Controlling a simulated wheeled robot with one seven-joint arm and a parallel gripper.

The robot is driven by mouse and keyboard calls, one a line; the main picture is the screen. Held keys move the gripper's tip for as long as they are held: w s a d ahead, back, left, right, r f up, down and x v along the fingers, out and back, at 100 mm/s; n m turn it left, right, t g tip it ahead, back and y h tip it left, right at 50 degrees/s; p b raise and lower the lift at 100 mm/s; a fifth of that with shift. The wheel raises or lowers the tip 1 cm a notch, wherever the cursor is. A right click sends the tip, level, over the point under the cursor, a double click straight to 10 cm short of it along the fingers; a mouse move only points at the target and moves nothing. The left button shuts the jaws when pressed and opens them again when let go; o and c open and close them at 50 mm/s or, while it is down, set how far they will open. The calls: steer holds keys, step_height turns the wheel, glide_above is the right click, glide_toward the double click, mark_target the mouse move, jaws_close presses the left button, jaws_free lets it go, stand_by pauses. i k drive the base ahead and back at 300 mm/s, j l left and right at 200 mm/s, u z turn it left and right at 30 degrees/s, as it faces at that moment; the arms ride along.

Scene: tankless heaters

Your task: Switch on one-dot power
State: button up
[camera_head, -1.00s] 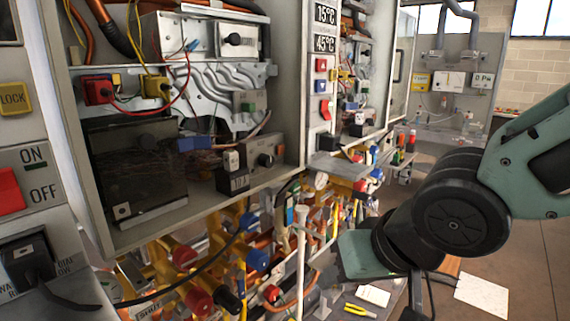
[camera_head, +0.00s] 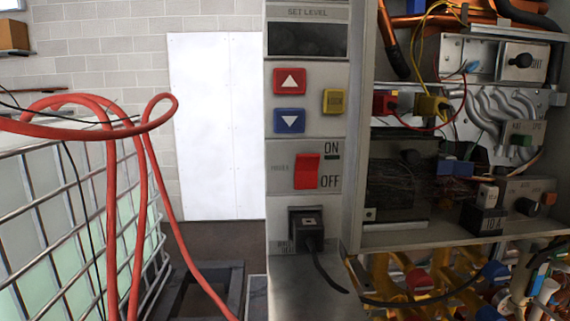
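A red power switch (camera_head: 307,171) sits on the grey control panel (camera_head: 282,190) near the middle of the view. The word ON is printed at its upper right and OFF at its lower right. I cannot tell for sure which way the switch is set. No one-dot mark can be made out. Above it are a red up-arrow button (camera_head: 290,81), a blue down-arrow button (camera_head: 289,120) and a yellow lock button (camera_head: 335,101). A dark display (camera_head: 307,39) is under the words SET LEVEL. My gripper and arm are not in view.
Right of the panel is an open heater cabinet (camera_head: 430,238) with wires and pipes. A black plug (camera_head: 306,230) with a cable is below the switch. At left, a red hose (camera_head: 139,190) hangs over a metal-caged tank (camera_head: 60,225). A white board (camera_head: 215,125) is on the wall behind.

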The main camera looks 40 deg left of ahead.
mark_target(306, 169)
steer(key=u, duration=1.5)
